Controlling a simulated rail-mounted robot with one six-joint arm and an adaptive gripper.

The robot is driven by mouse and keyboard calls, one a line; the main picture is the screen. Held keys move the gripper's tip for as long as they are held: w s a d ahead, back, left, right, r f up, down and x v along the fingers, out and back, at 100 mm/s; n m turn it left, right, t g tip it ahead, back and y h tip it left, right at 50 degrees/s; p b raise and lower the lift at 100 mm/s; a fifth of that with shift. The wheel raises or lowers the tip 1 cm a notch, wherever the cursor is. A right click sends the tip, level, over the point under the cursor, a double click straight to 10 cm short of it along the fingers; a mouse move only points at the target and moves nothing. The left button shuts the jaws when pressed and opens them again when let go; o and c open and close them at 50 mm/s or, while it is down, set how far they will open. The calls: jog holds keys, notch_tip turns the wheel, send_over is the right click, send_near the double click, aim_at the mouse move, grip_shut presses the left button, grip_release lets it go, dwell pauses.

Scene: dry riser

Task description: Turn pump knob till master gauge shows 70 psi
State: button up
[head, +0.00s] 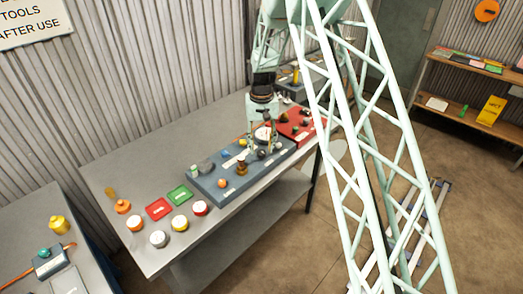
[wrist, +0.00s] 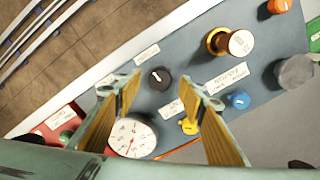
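My gripper (wrist: 165,90) is open, with its two yellow-padded fingers spread above the blue-grey panel (wrist: 150,105). A black knob (wrist: 160,78) with a white mark lies between the fingertips in the wrist view; no contact shows. A white round gauge with a red needle (wrist: 132,138) sits nearer the gripper base, partly behind the left finger; its reading is too small to tell. Labels are too blurred to confirm which knob is the pump knob. In the head view my gripper (head: 262,128) is over the far part of the panel (head: 215,187), beside the white gauge (head: 263,134).
A brass-based knob (wrist: 229,42), a blue knob (wrist: 238,100), a yellow knob (wrist: 190,126) and a grey knob (wrist: 295,71) stand nearby. A red panel (head: 309,134) adjoins. Coloured pads and capped jars occupy the bench's (head: 107,180) near end.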

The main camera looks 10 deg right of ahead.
aim_at(262, 152)
notch_tip(262, 152, up, 10)
dwell(0.6)
jog(key=shift+f, duration=0.1)
jog(key=s+r+t+b, duration=0.2)
jog(key=s+r+b, duration=0.2)
jog(key=s+r, duration=2.05)
jog(key=s+f+n+t+b, duration=0.1)
jog(key=s+b, duration=0.3)
jog(key=s, duration=3)
jog(key=shift+s+f+t, duration=0.15)
jog(key=shift+s+t, duration=0.15)
jog(key=shift+t, duration=0.2)
